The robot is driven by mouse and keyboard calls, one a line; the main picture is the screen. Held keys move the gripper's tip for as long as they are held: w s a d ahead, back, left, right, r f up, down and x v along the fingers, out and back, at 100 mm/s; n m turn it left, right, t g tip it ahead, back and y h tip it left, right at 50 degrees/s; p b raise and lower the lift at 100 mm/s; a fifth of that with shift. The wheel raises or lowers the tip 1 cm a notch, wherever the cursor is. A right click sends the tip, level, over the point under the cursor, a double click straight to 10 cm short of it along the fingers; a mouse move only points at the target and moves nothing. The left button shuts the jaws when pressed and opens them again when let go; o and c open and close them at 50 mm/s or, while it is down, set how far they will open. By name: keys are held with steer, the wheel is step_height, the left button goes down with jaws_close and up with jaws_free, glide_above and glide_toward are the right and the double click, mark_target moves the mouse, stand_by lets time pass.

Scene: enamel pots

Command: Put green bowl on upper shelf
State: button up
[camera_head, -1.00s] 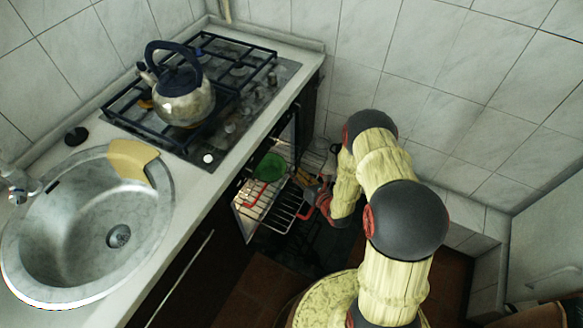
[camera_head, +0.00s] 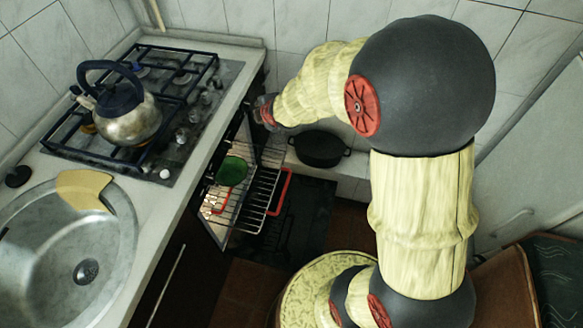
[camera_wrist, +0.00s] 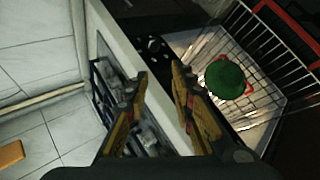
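The green bowl (camera_head: 232,171) sits at the pulled-out wire rack (camera_head: 262,190) below the counter in the head view. In the wrist view the bowl (camera_wrist: 226,80) is to the right of my gripper (camera_wrist: 158,72), over a lit wire grid, with small red parts at its edge. I cannot tell for sure which shelf level bears it. My gripper's two fingers are apart with nothing between them. They are beside the counter edge, away from the bowl. In the head view the fingers are mostly hidden behind my wrist and the counter.
The counter carries a stove (camera_head: 160,110) with a kettle (camera_head: 120,112) and a sink (camera_head: 70,245). Its edge (camera_wrist: 122,62) runs close by my gripper. A black pot (camera_head: 318,148) stands on a white ledge. A red handle (camera_head: 281,192) edges the rack.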

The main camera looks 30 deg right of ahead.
steer(key=s+a+r+m+g, duration=0.2)
steer(key=s+a+r+m, duration=0.1)
steer(key=s+r+m, duration=0.8)
steer(key=s+a+r+m+g, duration=0.1)
steer(key=s+a+m, duration=0.1)
steer(key=s, duration=0.8)
steer(key=s+a+r+m+g, duration=0.1)
steer(key=s+a+r+m, duration=0.1)
steer(key=s, duration=0.9)
steer(key=shift+s+a+r+m+y, duration=0.2)
steer(key=shift+a+r+m+y, duration=0.15)
steer(key=shift+m, duration=0.35)
